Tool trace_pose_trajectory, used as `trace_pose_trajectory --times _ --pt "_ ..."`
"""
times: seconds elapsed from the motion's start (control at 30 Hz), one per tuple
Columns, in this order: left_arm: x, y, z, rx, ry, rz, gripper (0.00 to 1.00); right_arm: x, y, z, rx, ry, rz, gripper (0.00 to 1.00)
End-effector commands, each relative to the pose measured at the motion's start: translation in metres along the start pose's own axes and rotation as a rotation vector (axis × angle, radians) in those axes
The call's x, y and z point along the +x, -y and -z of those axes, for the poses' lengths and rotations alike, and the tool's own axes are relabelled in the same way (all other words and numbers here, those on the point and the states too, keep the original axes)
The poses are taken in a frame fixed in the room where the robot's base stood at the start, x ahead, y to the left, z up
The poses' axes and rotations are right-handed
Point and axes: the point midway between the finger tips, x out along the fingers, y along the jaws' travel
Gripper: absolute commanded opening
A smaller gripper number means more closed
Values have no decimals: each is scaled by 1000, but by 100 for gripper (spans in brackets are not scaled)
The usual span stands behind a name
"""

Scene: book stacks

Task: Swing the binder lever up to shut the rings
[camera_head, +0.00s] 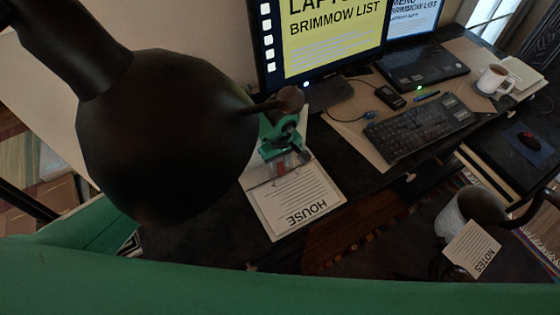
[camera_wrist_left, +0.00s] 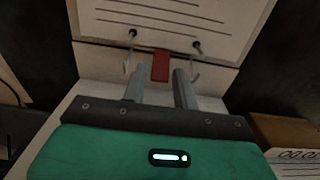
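The open binder (camera_head: 268,219) lies on the dark desk, with a page marked HOUSE (camera_head: 300,200) on its near side. In the left wrist view the red lever (camera_wrist_left: 161,65) stands out from the binder's spine (camera_wrist_left: 105,65) between two pale rings (camera_wrist_left: 196,70). Whether the ring halves meet is not clear. My green left gripper (camera_head: 283,164) is over the binder's far part. In the left wrist view the fingers of my left gripper (camera_wrist_left: 160,82) are apart, one on each side of the lever's lower end, with gaps showing. My right gripper is out of view.
A monitor (camera_head: 325,40) stands behind the binder. The keyboard (camera_head: 420,128), laptop and white mug (camera_head: 493,80) are to the right. A NOTES card (camera_head: 472,250) is at lower right.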

Motion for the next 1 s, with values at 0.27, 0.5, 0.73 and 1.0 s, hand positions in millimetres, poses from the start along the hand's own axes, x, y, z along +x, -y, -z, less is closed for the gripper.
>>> trace_pose_trajectory --times 0.27,0.5,0.73,1.0 --pt "15 0 0 1 0 -1 29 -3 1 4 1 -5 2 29" --pt "15 0 0 1 0 0 21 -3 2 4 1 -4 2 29" --pt "15 0 0 1 -2 0 0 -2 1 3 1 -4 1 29" --pt "15 -3 -1 6 -81 -4 0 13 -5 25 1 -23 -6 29"
